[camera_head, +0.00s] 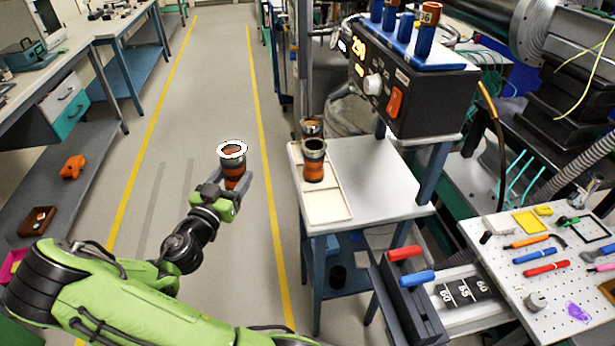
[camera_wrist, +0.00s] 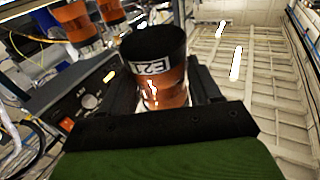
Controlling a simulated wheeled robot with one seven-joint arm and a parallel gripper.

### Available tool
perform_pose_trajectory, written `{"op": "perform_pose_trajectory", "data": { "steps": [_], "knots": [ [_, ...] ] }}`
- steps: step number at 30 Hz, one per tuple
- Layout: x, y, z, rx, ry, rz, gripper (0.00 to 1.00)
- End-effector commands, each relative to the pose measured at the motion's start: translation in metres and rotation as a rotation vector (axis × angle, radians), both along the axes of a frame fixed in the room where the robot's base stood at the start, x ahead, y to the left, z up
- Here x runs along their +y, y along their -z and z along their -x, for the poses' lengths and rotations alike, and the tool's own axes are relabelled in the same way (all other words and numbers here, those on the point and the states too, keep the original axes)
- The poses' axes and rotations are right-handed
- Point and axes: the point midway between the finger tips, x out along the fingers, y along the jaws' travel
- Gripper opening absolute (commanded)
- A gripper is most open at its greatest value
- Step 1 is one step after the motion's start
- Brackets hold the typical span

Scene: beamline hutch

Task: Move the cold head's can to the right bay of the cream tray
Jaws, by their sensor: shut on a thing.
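A copper-orange can (camera_head: 232,163) with a dark band and a white rim is held upright in my gripper (camera_head: 234,184), above the floor left of the cream tray. The wrist view shows the can (camera_wrist: 164,90) between the fingers, with a white label on its dark end, partly legible. The cream tray (camera_head: 328,206) lies on the left of a white-topped stand. One dark-and-orange can (camera_head: 314,164) stands in its middle part, and another (camera_head: 311,127) stands behind it, partly hidden. The near part of the tray is empty.
A red-and-blue-handled fixture (camera_head: 408,290) and a tool board (camera_head: 540,250) are at right. The stand top (camera_head: 380,190) right of the tray is clear.

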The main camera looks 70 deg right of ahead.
Motion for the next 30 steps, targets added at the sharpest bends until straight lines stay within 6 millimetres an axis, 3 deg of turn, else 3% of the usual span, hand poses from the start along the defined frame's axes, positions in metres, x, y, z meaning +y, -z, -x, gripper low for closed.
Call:
{"op": "perform_pose_trajectory", "data": {
  "steps": [3, 6, 9, 12, 17, 21, 30],
  "knots": [
    [-0.033, -0.017, 0.059, -0.005, 0.225, 0.021, 0.00],
    [-0.051, -0.030, 0.109, 0.000, 0.411, 0.040, 0.00],
    [-0.060, -0.040, 0.154, 0.009, 0.568, 0.055, 0.00],
    [-0.063, -0.047, 0.184, 0.018, 0.677, 0.066, 0.00],
    [-0.063, -0.041, 0.202, 0.025, 0.742, 0.072, 0.00],
    [-0.063, -0.006, 0.202, 0.030, 0.742, 0.072, 0.00],
    [-0.063, 0.041, 0.202, 0.026, 0.740, 0.072, 0.00]
  ]
}}
